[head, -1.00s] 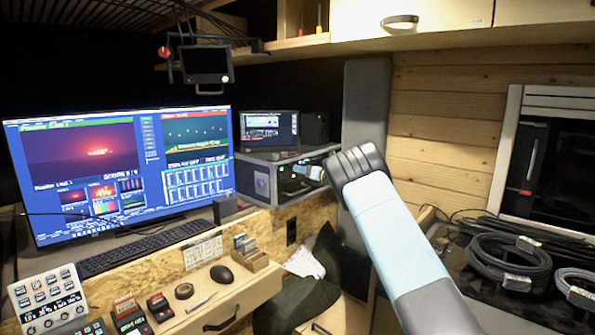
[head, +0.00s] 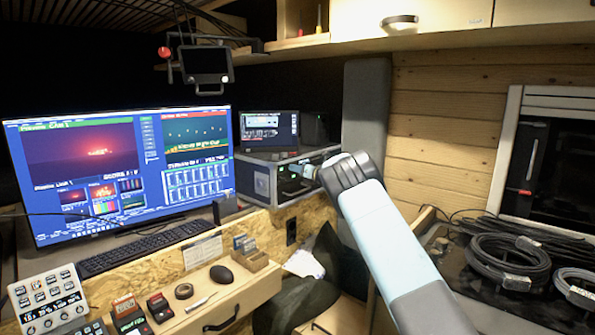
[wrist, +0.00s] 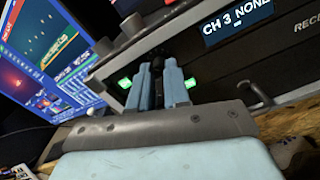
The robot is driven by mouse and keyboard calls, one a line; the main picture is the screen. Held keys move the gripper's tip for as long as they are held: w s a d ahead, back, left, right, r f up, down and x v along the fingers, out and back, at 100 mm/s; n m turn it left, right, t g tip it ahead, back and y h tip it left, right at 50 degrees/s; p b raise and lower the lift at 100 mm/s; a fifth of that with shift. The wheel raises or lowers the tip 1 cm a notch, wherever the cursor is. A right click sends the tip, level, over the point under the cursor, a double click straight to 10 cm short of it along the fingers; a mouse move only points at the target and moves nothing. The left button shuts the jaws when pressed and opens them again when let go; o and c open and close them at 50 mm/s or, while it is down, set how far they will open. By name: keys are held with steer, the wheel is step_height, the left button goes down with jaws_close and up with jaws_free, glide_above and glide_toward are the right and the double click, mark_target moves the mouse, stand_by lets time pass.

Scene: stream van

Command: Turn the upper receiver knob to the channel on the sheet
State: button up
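The receiver (head: 262,184) is a dark boxed unit with metal edges behind the desk. Its panel fills much of the wrist view, where a lit display (wrist: 237,20) reads "CH 3 NONE". My gripper (wrist: 158,64) is at the panel, its two light blue fingers close together on either side of a narrow dark gap. A dark knob-like part shows between the fingertips; its pointer and any contact are hidden. My gripper also shows small in the head view (head: 300,171), partly behind my wrist. A paper sheet (head: 203,251) is on the desk's front; its writing is too small to read.
Green lights (wrist: 190,83) flank the fingers, and a metal handle (wrist: 258,95) stands out from the panel to the right. A small monitor (head: 269,131) is on the receiver. The large monitor (head: 125,170) is left, and cable coils (head: 510,262) lie right.

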jaws_close()
steer(key=shift+d, duration=0.1)
